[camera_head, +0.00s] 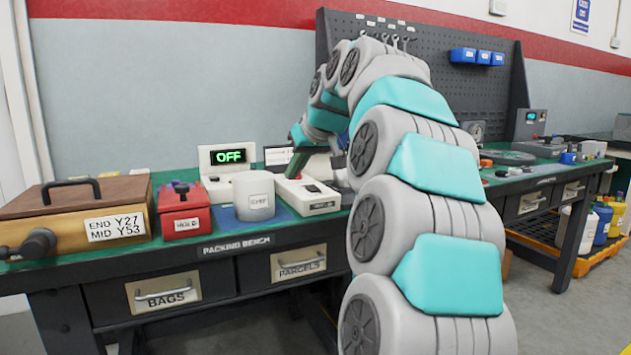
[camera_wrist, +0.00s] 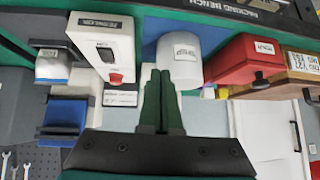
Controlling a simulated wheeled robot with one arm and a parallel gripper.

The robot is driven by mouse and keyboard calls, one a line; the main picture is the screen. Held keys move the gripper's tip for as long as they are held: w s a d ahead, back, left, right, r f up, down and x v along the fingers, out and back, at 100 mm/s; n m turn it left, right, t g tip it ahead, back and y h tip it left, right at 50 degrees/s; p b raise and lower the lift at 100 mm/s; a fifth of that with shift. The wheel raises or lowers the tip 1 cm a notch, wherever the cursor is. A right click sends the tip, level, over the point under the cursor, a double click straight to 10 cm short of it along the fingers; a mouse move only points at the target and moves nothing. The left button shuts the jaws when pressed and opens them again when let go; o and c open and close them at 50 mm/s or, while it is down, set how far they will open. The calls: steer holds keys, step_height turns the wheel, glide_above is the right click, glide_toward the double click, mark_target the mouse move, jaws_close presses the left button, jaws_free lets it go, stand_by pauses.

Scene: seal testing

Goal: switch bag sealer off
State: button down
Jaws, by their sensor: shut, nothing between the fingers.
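The bag sealer, a white box (camera_head: 318,197) with a front label too small to read surely, sits on the packing bench. In the wrist view the white box (camera_wrist: 105,45) shows a dark slot and a red switch (camera_wrist: 115,78). Behind the bench items, a white display unit (camera_head: 229,157) reads OFF in green. My gripper (camera_head: 292,176) is over the back left of the white box in the head view. In the wrist view my gripper (camera_wrist: 161,74) has its dark green fingers together and empty, beside the box and apart from the red switch.
A white labelled cylinder (camera_head: 254,196) stands on a blue mat left of the sealer. A red HOLD box (camera_head: 184,211) and a brown wooden case (camera_head: 75,214) are further left. A grey pegboard (camera_head: 470,83) stands behind. My arm hides part of the bench.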

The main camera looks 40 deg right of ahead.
steer(key=s+d+r+t+h, duration=0.1)
steer(key=d+r, duration=0.4)
steer(key=d, duration=0.4)
steer(key=shift+d+m+h, duration=0.2)
steer(key=shift+m+h, duration=0.2)
steer(key=shift+f, duration=0.1)
glide_above(315, 189)
step_height(315, 189, down, 7)
steer(key=shift+s+f, duration=0.1)
steer(key=shift+d+f, duration=0.1)
steer(key=shift+f, duration=1.35)
steer(key=shift+w+p, duration=0.2)
steer(key=shift+p, duration=0.1)
